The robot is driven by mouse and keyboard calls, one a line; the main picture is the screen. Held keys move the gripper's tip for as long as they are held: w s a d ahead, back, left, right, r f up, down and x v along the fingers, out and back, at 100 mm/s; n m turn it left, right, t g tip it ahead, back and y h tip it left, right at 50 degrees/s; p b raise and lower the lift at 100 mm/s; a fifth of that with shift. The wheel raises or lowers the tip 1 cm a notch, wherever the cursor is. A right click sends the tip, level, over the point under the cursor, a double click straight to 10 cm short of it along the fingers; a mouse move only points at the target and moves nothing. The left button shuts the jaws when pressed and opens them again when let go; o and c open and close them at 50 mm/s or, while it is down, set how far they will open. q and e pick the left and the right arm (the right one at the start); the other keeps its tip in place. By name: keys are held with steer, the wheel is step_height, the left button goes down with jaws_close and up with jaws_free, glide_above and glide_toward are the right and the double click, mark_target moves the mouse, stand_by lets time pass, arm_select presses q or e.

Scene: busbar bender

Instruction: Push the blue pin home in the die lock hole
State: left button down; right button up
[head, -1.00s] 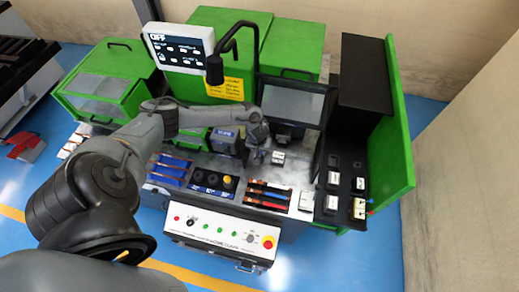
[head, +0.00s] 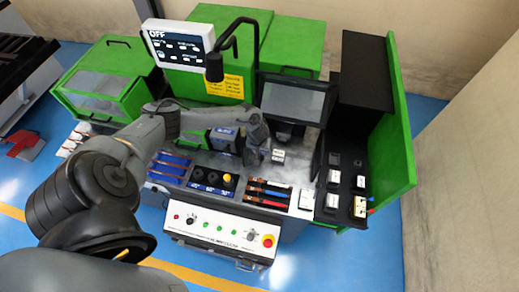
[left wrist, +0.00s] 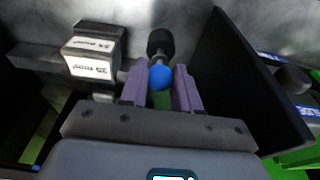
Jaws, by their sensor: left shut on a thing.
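In the left wrist view, the blue round head of the pin (left wrist: 160,77) sits between the two purple fingers of my left gripper (left wrist: 160,88). The gripper is shut on the pin. A dark rounded part (left wrist: 160,42) lies just beyond the blue head, in line with it. The die lock hole is hidden, so I cannot tell how deep the pin sits. In the head view, my left gripper (head: 256,156) is low over the bender's work surface, beside a small labelled block. The pin is not visible there. My right gripper is not in view.
The labelled die block (left wrist: 92,55) stands left of the fingers in the wrist view. A tall dark panel (left wrist: 250,80) stands close on the right. In the head view, a monitor (head: 293,100) is behind the gripper and the control panel (head: 220,230) in front.

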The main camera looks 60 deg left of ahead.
arm_select(q)
steer(key=shift+f+b, duration=0.35)
steer(key=shift+f, duration=0.5)
steer(key=c, duration=0.7)
jaws_free()
steer(key=shift+c, duration=0.2)
steer(key=shift+r, duration=0.25)
step_height(320, 180, up, 10)
steer(key=s+d+p, duration=0.1)
steer(key=p, duration=0.1)
steer(key=shift+s+d, duration=0.2)
steer(key=shift+d, duration=0.1)
